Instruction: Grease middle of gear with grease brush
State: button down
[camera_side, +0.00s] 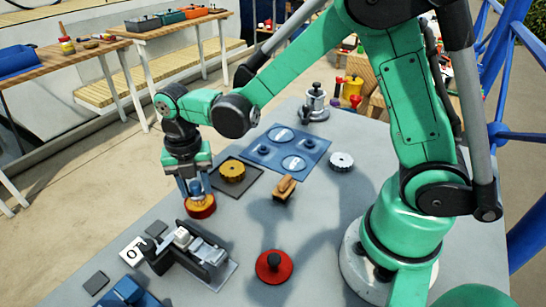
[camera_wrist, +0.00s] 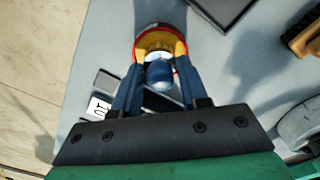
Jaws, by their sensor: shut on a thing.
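A yellow toothed gear (camera_side: 232,172) lies flat on a dark square mat (camera_side: 255,178), near the middle of the table. My gripper (camera_side: 197,187) points down, just left of and in front of that mat, and is shut on a blue-knobbed tool, seemingly the grease brush (camera_wrist: 159,73). The tool's lower end is over or in a round red container with yellow inside (camera_side: 201,208). The container also shows in the wrist view (camera_wrist: 150,32). My fingers hide much of the tool, so I cannot tell how deep it sits.
A wooden block-shaped brush (camera_side: 284,187) lies right of the mat. A blue plate (camera_side: 285,149) with round fittings and a grey gear (camera_side: 341,161) are farther back. A grey vise-like fixture (camera_side: 190,250) and a red disc with a black knob (camera_side: 274,266) stand in front.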

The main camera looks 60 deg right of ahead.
aim_at(194, 183)
dwell(0.3)
jog(key=shift+r, duration=3.5)
